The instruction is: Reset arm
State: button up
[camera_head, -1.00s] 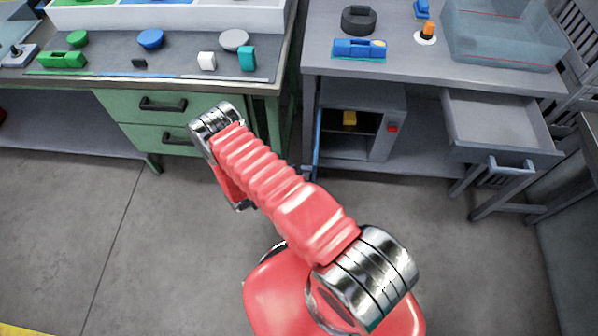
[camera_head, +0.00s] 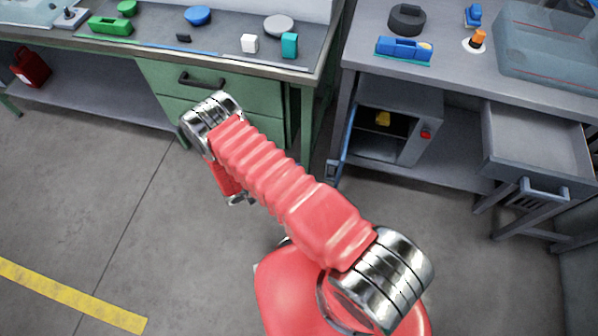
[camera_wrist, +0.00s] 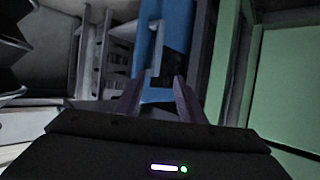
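My red arm (camera_head: 290,195) is folded in front of my body in the head view, with its silver wrist-side joint toward the green bench. My gripper is mostly hidden behind the arm in that view. In the wrist view my gripper (camera_wrist: 155,88) shows two dark fingers standing apart, with nothing held between them.
A green-drawer bench (camera_head: 235,68) bears several small parts. A grey table (camera_head: 455,78) at right has an open drawer (camera_head: 540,150) and, beneath it, an open cabinet (camera_head: 425,110) with a yellow item (camera_head: 383,118). Floor is clear at left, with a yellow stripe (camera_head: 70,295).

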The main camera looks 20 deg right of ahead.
jog(key=shift+f, duration=0.1)
dwell(0.3)
